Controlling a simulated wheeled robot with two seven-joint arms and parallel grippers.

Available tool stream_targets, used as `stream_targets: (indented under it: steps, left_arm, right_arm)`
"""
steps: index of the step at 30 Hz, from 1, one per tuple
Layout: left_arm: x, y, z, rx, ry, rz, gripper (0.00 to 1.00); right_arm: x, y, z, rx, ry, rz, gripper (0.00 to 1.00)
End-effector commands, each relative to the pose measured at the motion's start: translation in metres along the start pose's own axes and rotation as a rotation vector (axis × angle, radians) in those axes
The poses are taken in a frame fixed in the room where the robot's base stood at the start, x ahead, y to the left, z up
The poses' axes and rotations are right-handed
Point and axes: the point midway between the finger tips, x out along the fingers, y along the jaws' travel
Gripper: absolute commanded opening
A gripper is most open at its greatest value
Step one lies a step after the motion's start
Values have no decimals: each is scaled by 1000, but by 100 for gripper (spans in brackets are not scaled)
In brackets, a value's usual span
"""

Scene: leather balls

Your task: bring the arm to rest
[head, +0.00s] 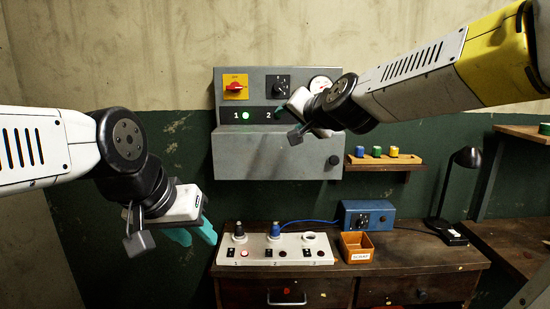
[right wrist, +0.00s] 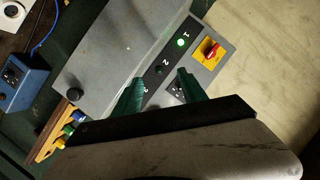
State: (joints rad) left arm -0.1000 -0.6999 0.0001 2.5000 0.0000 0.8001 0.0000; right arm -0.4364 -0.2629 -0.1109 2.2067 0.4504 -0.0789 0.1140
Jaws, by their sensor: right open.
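My right arm reaches in from the upper right in the head view. Its gripper (head: 278,121) is in front of the grey wall panel (head: 232,104), near the lamp row. In the right wrist view the two dark green fingers (right wrist: 160,90) stand apart with nothing between them, and the panel (right wrist: 125,40) lies behind them. My left gripper (head: 196,234) hangs at the left, by the left end of the bench. Its teal fingers look apart and empty.
The panel has a red switch (head: 235,87) and a lit green lamp (head: 245,115). The bench (head: 420,262) holds a white socket strip (head: 258,250), a blue box (head: 366,214), an orange bin (head: 356,246) and a black lamp (head: 466,158). A small shelf (head: 384,161) carries coloured pieces.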

Motion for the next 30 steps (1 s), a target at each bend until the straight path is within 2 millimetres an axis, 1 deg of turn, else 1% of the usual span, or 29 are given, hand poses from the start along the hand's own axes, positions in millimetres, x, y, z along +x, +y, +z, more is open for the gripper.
stream_targets:
  steps: [1, 2, 3, 5, 6, 9, 12, 15, 18, 20, 30]
  left_arm:
    - [0, 0, 0, 0, 0, 0, 36]
    - [0, 0, 0, 0, 0, 0, 36]
    - [0, 0, 0, 0, 0, 0, 36]
    - [0, 0, 0, 0, 0, 0, 36]
    - [0, 0, 0, 0, 0, 0, 36]
    - [0, 0, 0, 0, 0, 0, 36]
    - [0, 0, 0, 0, 0, 0, 36]
    - [0, 0, 0, 0, 0, 0, 36]
    - [0, 0, 0, 0, 0, 0, 36]
    - [0, 0, 0, 0, 0, 0, 36]
    - [0, 0, 0, 0, 0, 0, 36]
  right_arm:
    - [-25, 17, 15, -56, -69, 24, 50]
    - [-38, 27, 27, -93, -118, 41, 50]
    - [-55, 41, 43, -141, -183, 68, 50]
    - [-82, 62, 66, -207, -273, 111, 50]
    - [-99, 77, 81, -247, -329, 142, 50]
    - [-138, 110, 112, -327, -453, 221, 50]
    - [-170, 136, 135, -381, -547, 289, 50]
    - [-192, 153, 149, -412, -610, 338, 50]
    - [-203, 161, 156, -427, -643, 362, 50]
    - [-205, 163, 158, -430, -651, 368, 50]
    - [-205, 163, 158, -429, -651, 367, 50]
